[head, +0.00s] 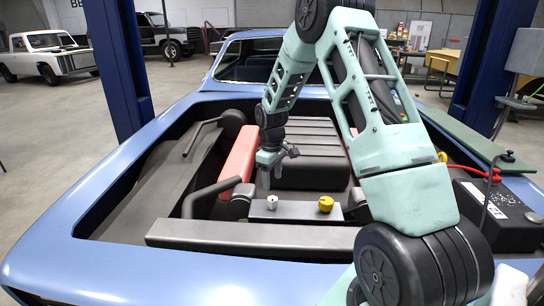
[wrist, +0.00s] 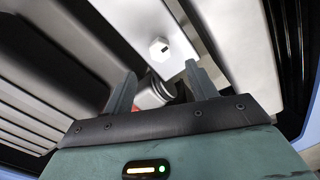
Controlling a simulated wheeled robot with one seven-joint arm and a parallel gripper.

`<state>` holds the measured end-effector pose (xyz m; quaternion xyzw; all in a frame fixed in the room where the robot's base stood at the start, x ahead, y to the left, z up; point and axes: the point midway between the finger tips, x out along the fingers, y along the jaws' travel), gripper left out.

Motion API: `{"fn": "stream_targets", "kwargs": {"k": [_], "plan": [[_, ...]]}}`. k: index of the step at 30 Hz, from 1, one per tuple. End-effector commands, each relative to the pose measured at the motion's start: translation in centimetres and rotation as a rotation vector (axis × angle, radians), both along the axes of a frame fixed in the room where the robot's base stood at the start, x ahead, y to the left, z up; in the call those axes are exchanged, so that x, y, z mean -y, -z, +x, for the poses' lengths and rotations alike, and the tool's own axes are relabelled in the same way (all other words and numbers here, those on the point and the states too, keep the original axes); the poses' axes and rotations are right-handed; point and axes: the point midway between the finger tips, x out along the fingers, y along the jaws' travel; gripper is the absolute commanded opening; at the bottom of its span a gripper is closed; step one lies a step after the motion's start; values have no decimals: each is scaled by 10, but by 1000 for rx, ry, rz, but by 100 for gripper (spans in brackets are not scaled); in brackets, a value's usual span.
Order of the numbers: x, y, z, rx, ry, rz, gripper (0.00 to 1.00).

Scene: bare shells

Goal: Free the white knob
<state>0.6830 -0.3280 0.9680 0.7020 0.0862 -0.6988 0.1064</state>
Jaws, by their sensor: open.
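The white knob (head: 271,202) stands on the left part of a grey block (head: 298,211) in the car's open engine bay. In the wrist view the white knob (wrist: 159,48) has a faceted outline and a dark slot, and it sits on a pale plate beyond the fingertips. My gripper (head: 272,176) hangs above and slightly behind the knob in the head view, apart from it. In the wrist view my gripper (wrist: 158,80) is open with nothing between the fingers touching both. The underside of the knob is hidden.
A yellow knob (head: 326,204) stands right of the white one on the same block. A dark bar (head: 255,236) runs in front. A red panel (head: 238,152) and dark curved pipes lie left. A ribbed dark cover (head: 312,165) is behind. Blue posts flank the car.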

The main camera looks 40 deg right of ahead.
Motion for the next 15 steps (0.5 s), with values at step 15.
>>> {"fn": "stream_targets", "kwargs": {"k": [15], "plan": [[-2, -90, 0, 2, 1, 0, 57]]}}
